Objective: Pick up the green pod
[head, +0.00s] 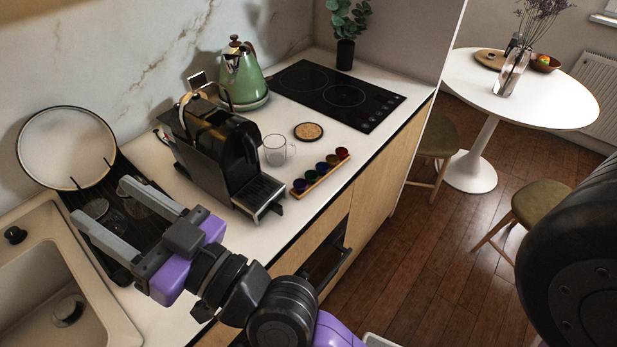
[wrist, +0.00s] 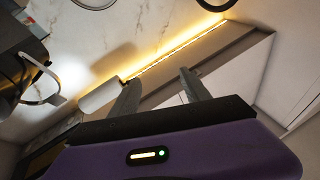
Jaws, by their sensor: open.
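A row of small coloured pods sits in a wooden holder (head: 321,177) near the counter's front edge in the head view. The green pod (head: 322,168) appears to be the dark green one near the middle of the row. It is small and dark there, between differently coloured pods. My gripper (head: 101,203) is open and empty over the drying area by the sink, well to the left of the holder, with the coffee machine between them. In the wrist view my gripper's two fingers (wrist: 158,90) are apart with nothing between them. The pods do not show there.
The black coffee machine (head: 218,150) stands just left of the pods. A glass mug (head: 276,150) and a round cork coaster (head: 308,131) are behind them. A green kettle (head: 242,77) and black hob (head: 335,94) are farther back.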

